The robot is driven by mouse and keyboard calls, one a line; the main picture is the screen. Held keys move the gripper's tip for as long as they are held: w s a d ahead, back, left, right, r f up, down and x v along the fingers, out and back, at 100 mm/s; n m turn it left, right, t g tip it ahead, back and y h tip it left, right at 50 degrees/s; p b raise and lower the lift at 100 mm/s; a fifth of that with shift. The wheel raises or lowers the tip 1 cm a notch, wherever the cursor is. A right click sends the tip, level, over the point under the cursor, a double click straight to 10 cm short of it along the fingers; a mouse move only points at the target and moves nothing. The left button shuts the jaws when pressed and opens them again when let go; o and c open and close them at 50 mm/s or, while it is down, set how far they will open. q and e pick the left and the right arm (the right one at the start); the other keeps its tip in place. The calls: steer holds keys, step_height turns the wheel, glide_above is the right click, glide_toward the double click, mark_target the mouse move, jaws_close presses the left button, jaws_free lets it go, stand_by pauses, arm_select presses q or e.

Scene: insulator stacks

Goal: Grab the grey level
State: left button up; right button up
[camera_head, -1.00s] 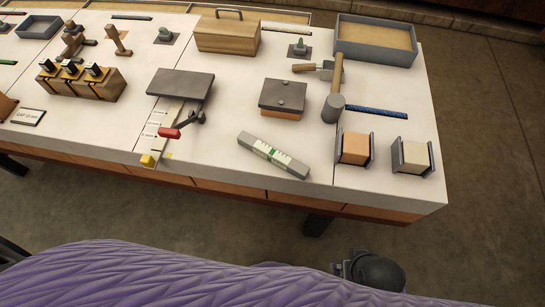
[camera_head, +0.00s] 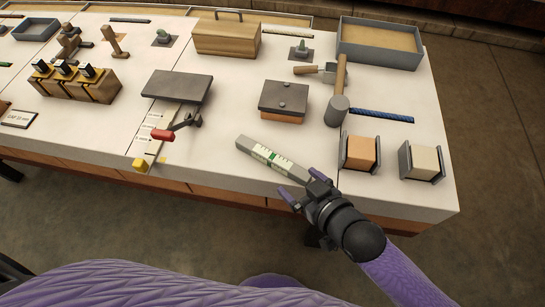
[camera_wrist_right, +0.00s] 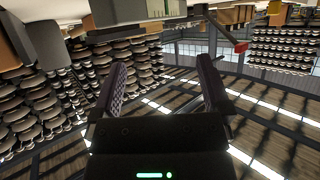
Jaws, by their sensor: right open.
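The grey level (camera_head: 258,153) lies flat near the front edge of the white table, set at a slant, with a pale scale and a green vial on its face. My right gripper (camera_head: 297,185) is in the head view just in front of the level's right end, at the table's front edge. Its two fingers stand apart in the right wrist view (camera_wrist_right: 158,85), with nothing between them. It overlaps the level's right end in the picture; I cannot tell whether they touch. My left gripper is in neither view.
A clamp tool with a red handle (camera_head: 163,135) is left of the level. A dark-topped block (camera_head: 283,98) lies behind it. A mallet (camera_head: 337,108) and two bracketed blocks, orange (camera_head: 361,153) and cream (camera_head: 424,162), are to the right. Bare tabletop surrounds the level.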

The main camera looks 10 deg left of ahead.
mark_target(276, 159)
steer(key=b+x, duration=0.2)
steer(key=x, duration=0.3)
steer(key=b+x, duration=0.3)
steer(key=x, duration=0.2)
steer(key=shift+w+d+f, duration=0.15)
steer(key=shift+w+d, duration=0.05)
steer(key=shift+d, duration=0.1)
steer(key=shift+w+a, duration=0.1)
steer(key=shift+a, duration=0.05)
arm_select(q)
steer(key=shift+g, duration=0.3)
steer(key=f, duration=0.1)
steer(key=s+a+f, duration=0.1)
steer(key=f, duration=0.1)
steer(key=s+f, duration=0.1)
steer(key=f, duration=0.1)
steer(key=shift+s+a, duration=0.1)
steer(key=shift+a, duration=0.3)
arm_select(e)
steer(key=shift+c, duration=0.2)
jaws_close()
